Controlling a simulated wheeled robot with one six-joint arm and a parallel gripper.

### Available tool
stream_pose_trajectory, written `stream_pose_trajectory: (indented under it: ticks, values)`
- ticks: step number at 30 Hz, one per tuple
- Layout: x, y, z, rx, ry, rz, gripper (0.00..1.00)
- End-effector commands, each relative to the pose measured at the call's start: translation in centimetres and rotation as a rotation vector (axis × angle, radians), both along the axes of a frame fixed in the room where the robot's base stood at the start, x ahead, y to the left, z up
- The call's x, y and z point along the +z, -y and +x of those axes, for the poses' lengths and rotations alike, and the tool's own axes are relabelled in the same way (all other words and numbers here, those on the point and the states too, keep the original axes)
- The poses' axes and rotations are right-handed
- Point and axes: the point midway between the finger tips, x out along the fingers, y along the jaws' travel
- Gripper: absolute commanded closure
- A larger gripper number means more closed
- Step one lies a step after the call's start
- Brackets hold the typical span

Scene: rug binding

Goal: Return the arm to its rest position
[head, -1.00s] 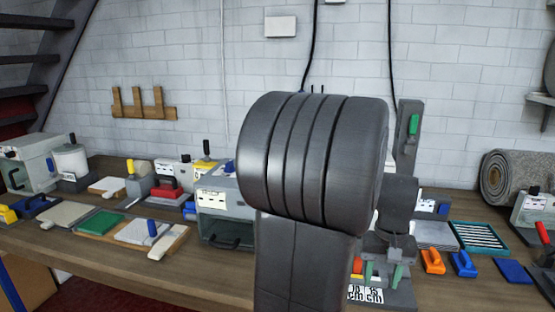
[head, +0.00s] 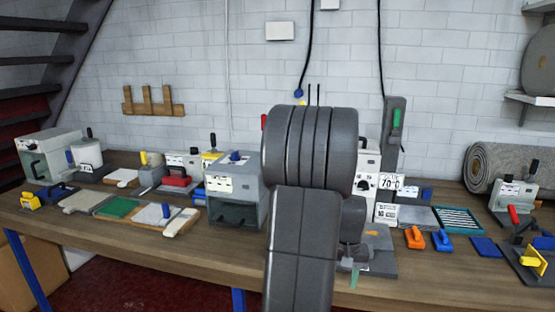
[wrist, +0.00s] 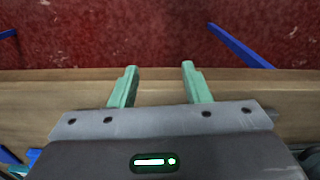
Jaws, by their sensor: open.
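My gripper (wrist: 158,85) shows in the wrist view with its two green fingers spread apart and nothing between them. The fingers are over the front edge of the wooden bench (wrist: 60,95), pointing toward the dark red floor (wrist: 150,40). In the head view my own grey arm stands in the middle and hides part of the bench and the machine behind it. Only a small green finger part of my gripper shows low beside the arm.
The bench (head: 130,240) carries a grey box machine (head: 235,190), a green pad (head: 117,208), an orange tool (head: 414,238), a blue tool (head: 442,241) and a slotted tray (head: 460,221). A grey rug roll (head: 500,165) lies at the right. The front bench strip at left is bare.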

Motion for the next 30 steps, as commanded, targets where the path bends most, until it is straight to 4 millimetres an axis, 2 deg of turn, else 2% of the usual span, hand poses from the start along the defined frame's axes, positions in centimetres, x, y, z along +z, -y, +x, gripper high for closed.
stream_pose_trajectory:
  ticks: [6,12,30]
  values:
    - [-2.6,-2.6,2.0,0.028,-0.002,0.000,0.57]
    - [-4.1,-4.1,2.9,0.042,0.000,0.000,0.57]
    - [-4.4,-4.6,3.0,0.047,0.004,-0.001,0.57]
